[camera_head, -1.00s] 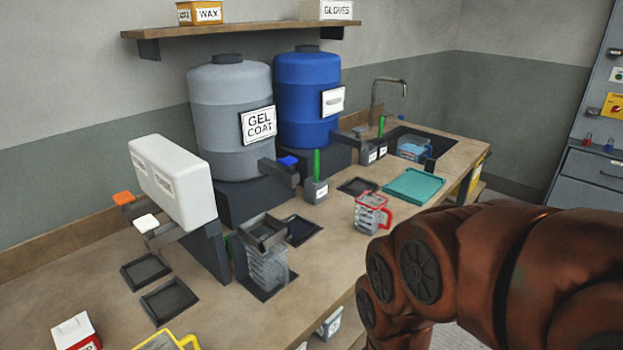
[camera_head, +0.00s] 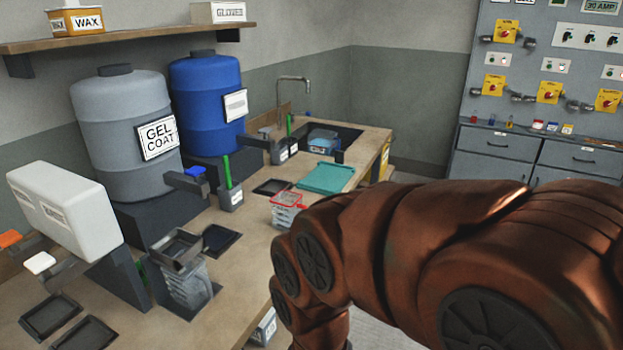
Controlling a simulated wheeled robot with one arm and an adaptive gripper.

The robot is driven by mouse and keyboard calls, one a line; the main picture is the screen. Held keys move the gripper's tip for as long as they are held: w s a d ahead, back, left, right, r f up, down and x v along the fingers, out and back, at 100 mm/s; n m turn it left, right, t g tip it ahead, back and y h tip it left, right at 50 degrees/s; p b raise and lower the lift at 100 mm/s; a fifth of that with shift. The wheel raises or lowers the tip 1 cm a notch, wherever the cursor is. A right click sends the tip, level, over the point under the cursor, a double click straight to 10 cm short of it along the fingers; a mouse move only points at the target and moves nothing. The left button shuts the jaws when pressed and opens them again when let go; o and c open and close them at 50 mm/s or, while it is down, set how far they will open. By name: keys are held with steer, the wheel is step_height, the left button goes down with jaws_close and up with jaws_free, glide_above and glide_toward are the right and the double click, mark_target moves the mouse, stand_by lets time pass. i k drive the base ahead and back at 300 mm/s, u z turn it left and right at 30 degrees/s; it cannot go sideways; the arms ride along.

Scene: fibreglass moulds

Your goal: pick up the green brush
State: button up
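A green handle (camera_head: 227,172), seemingly a brush, stands upright in a small grey holder (camera_head: 231,198) on the bench, in front of the blue drum. A second green handle (camera_head: 289,125) stands upright farther back among small grey labelled holders (camera_head: 281,148) by the sink. The lower ends of both are hidden in the holders. A bit of green (camera_head: 143,271) also shows beside the dark stand at the left. My copper-coloured arm fills the lower right. My gripper is out of view.
The wooden bench (camera_head: 228,265) holds a grey gel coat drum (camera_head: 118,110), a blue drum (camera_head: 207,85), a teal tray (camera_head: 326,177) and a red-rimmed jug (camera_head: 286,209) partly behind my arm. A stack of clear cups (camera_head: 188,286) stands nearer. A grey electrical cabinet (camera_head: 490,105) stands at the right.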

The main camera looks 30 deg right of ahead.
mark_target(228, 186)
steer(key=z, duration=1.85)
steer(key=i, duration=1.3)
steer(key=u, duration=3.4)
